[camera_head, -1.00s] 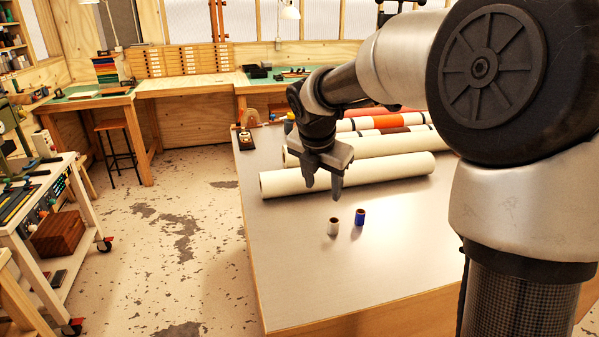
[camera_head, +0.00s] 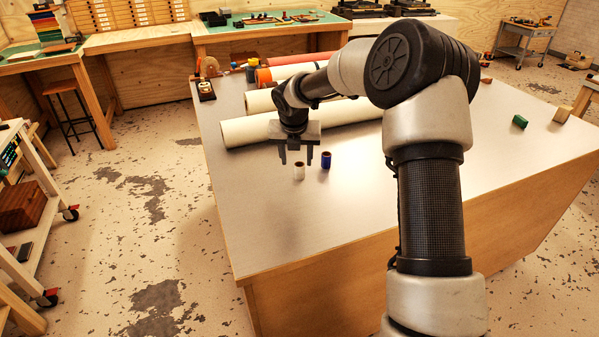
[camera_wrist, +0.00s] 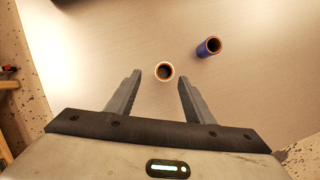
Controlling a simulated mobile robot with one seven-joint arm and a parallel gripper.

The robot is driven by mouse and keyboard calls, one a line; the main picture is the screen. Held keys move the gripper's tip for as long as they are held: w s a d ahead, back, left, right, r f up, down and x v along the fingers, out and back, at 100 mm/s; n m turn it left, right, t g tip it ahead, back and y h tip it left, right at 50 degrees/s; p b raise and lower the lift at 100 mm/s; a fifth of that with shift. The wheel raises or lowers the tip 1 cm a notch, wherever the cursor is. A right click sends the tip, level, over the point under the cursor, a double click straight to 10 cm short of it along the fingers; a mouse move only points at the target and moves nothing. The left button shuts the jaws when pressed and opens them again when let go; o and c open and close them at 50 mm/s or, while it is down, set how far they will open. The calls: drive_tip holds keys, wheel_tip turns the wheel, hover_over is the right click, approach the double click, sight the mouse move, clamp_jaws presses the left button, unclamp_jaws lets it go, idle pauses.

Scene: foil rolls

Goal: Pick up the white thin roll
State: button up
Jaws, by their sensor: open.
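A small white roll (camera_head: 299,172) stands upright on the table, with a dark hollow core. My gripper (camera_head: 296,157) points down just above and behind it in the head view. In the wrist view the white roll (camera_wrist: 165,72) shows end-on, between and slightly beyond the tips of my open gripper (camera_wrist: 159,80). The jaws are empty, and no contact with the roll shows. A small blue roll (camera_head: 325,161) stands upright to its right; it also shows in the wrist view (camera_wrist: 208,47), outside the right finger.
A long white roll (camera_head: 250,131) lies on the grey table (camera_head: 265,240) behind my gripper, with other long rolls farther back. A green block (camera_head: 520,121) and a tan block (camera_head: 563,114) sit at the table's right. The table front is clear.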

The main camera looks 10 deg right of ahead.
sight(300, 171)
drive_tip(key=x, duration=0.5)
drive_tip(key=shift+w+d+f, duration=0.25)
drive_tip(key=shift+d, duration=0.2)
drive_tip(key=c, duration=1.1)
